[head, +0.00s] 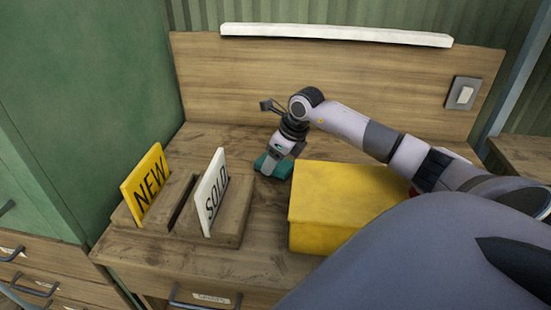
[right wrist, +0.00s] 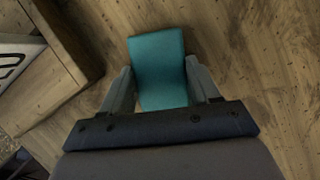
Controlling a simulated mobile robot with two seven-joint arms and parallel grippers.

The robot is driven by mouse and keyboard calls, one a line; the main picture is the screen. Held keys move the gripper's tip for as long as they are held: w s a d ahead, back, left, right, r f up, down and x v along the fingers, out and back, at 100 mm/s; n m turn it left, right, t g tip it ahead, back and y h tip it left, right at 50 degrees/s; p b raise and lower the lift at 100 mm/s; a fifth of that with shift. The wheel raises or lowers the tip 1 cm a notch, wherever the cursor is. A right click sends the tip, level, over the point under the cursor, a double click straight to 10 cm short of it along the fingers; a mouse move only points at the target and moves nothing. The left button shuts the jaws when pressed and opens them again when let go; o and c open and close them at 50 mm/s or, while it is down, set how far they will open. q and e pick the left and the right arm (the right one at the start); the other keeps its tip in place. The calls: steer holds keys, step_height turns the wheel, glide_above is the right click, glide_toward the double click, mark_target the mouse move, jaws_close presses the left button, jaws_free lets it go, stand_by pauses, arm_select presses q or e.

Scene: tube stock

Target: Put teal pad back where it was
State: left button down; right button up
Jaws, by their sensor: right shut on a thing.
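The teal pad (head: 283,168) is at the desk surface between the sign holder and the yellow box, partly hidden by my right gripper (head: 272,167). In the right wrist view the teal pad (right wrist: 158,65) sits between the two fingers of my right gripper (right wrist: 160,85), which are shut on its sides. Wooden desk shows around it; I cannot tell whether the pad touches the desk or is just above it. My left gripper is not in view.
A yellow box (head: 340,200) stands just right of the pad. A wooden holder (head: 232,225) with a yellow NEW sign (head: 147,184) and a white SOLD sign (head: 213,190) stands to the left. The desk's back panel (head: 330,85) rises behind. Bare desk lies between holder and box.

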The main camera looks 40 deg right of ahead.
steer(key=shift+f, duration=0.1)
steer(key=o, duration=1.1)
steer(key=shift+s+d+r, duration=0.1)
steer(key=shift+r, duration=0.35)
steer(key=b+v, duration=0.1)
steer(key=v, duration=1)
steer(key=shift+r, duration=0.2)
steer(key=shift+s+f, duration=0.1)
steer(key=shift+s, duration=0.05)
